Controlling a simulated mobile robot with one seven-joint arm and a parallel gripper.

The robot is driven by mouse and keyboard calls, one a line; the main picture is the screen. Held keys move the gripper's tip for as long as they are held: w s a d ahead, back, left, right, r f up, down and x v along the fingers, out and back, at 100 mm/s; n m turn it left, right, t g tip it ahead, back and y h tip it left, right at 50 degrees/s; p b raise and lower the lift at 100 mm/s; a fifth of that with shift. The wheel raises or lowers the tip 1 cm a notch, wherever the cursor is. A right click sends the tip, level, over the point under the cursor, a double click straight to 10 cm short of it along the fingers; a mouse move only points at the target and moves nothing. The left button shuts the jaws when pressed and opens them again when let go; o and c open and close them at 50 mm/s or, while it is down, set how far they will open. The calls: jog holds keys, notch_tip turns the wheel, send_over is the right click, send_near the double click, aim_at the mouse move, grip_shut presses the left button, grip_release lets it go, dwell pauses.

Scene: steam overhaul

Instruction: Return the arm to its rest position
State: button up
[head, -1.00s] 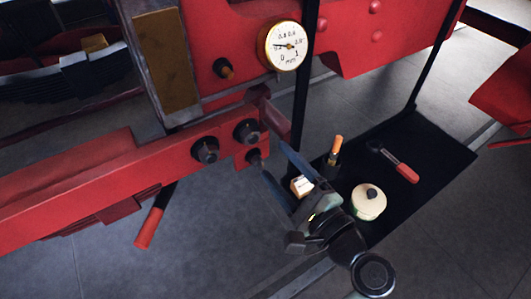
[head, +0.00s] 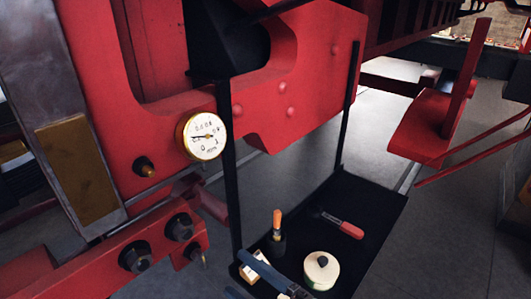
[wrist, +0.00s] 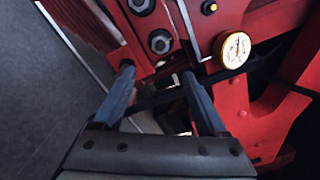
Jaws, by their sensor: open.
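My gripper (wrist: 157,72) is open, with its two blue fingers apart and nothing held between them in the wrist view. The fingers point towards the red machine frame (wrist: 205,22) with its dark bolts (wrist: 160,41). In the head view only the blue fingers of my gripper (head: 243,274) show at the bottom edge, in front of the black tray. The rest of my arm is out of the head view.
The black tray (head: 365,205) hangs on black posts and holds a cream tin (head: 321,271), an orange-topped brush (head: 277,225), a red-handled tool (head: 345,228) and a small pale box (head: 250,273). A dial gauge (head: 203,136) sits on the red frame. Grey floor lies right.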

jog(key=w+d+r+n+t+h, duration=0.1)
jog(key=w+r+n+t+h, duration=0.15)
jog(key=r, duration=0.55)
jog(key=w+d+r+n+t+h, duration=0.1)
jog(key=w+r+n+t+h, duration=0.2)
jog(key=r, duration=0.5)
jog(key=w+r+n+t+h, duration=0.2)
jog(key=r+n+t+h, duration=0.15)
jog(key=r, duration=0.35)
jog(key=s+d+r+n+t+h, duration=0.1)
jog(key=s+r+n+t+h, duration=0.1)
jog(key=s+r, duration=0.4)
jog(key=s+d+r+n+t+h, duration=0.1)
jog(key=s+r+t, duration=0.4)
jog(key=r, duration=0.9)
jog(key=shift+s+d+n+h, duration=0.4)
jog(key=shift+s+n+h, duration=0.2)
jog(key=shift+n+h, duration=0.4)
